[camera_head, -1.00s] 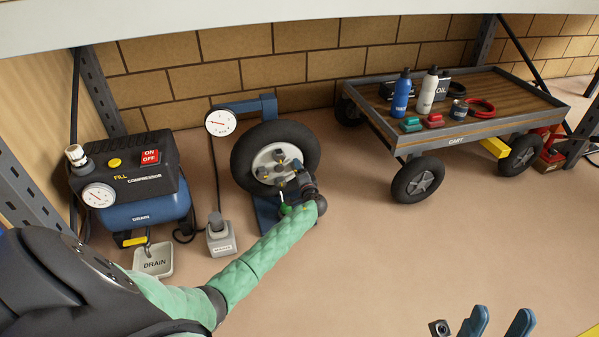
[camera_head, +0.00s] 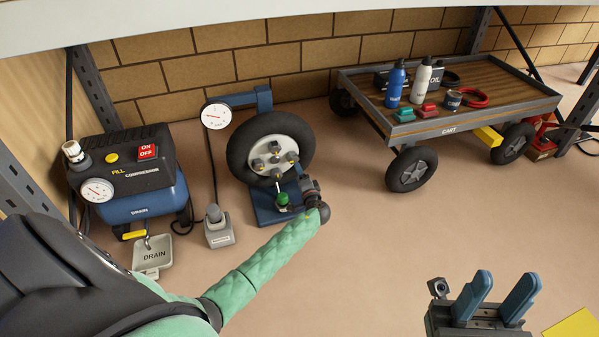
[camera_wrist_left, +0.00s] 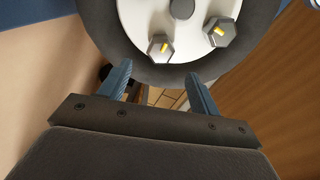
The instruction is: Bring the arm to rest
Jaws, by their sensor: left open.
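My left arm, in a green sleeve, reaches from the lower left toward the wheel (camera_head: 270,150) on its blue stand. Its wrist end is just below and right of the hub, and its fingers are mostly hidden in the head view. In the left wrist view my left gripper (camera_wrist_left: 160,78) is open with nothing between its blue fingers. The wheel's dark tyre and pale hub with bolts (camera_wrist_left: 222,31) fill the top of that view. My right gripper (camera_head: 506,284) is at the lower right of the head view, its two blue fingers apart and empty.
A compressor (camera_head: 140,208) stands at the left, with a drain tray (camera_head: 151,268) before it. A grey block (camera_head: 219,236) is beside the wheel stand. A cart (camera_head: 450,128) carrying bottles stands at the back right. Floor between wheel and cart is clear.

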